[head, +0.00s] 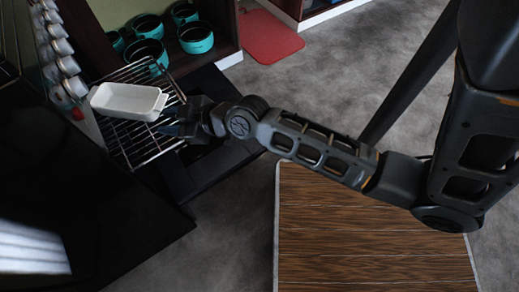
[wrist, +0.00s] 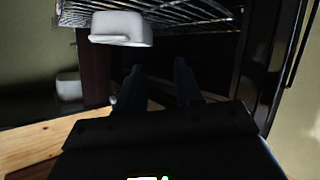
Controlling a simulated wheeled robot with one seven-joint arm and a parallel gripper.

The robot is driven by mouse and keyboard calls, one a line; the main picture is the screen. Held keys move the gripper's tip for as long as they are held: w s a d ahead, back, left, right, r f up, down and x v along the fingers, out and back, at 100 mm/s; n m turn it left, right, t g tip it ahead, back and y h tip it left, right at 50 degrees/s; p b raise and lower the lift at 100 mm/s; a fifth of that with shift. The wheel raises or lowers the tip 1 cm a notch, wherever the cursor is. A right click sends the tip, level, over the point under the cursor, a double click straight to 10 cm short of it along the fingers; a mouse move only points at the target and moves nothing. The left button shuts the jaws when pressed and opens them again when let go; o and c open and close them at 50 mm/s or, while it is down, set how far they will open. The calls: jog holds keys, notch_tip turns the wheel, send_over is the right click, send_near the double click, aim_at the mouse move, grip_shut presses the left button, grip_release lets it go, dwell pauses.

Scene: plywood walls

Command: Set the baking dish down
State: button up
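The white rectangular baking dish (head: 128,101) rests on a wire rack (head: 120,135) at the left of the head view. In the wrist view the dish (wrist: 118,29) is at upper left, by the wire rack (wrist: 180,12). My gripper's fingers (wrist: 158,80) stand apart with nothing visible between them, and the dish lies outside the gap.
Teal pots (head: 196,38) stand in a shelf behind the rack. White cups (head: 62,60) line the left side. A dark glossy panel (head: 90,205) fills the lower left. A brown striped surface (head: 370,240) is at lower right. Grey floor (head: 330,70) is open beyond my arm.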

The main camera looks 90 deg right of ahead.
jog(key=s+a+r+y, duration=0.1)
jog(key=s+a+r, duration=0.5)
jog(key=s, duration=0.5)
jog(key=s+a+r+t+y, duration=0.1)
jog(key=s+a+r, duration=0.5)
jog(key=s+a, duration=0.3)
jog(key=shift+s+r+t+y, duration=0.2)
jog(key=shift+s+t+y, duration=0.15)
jog(key=shift+s, duration=0.65)
jog(key=shift+d, duration=0.1)
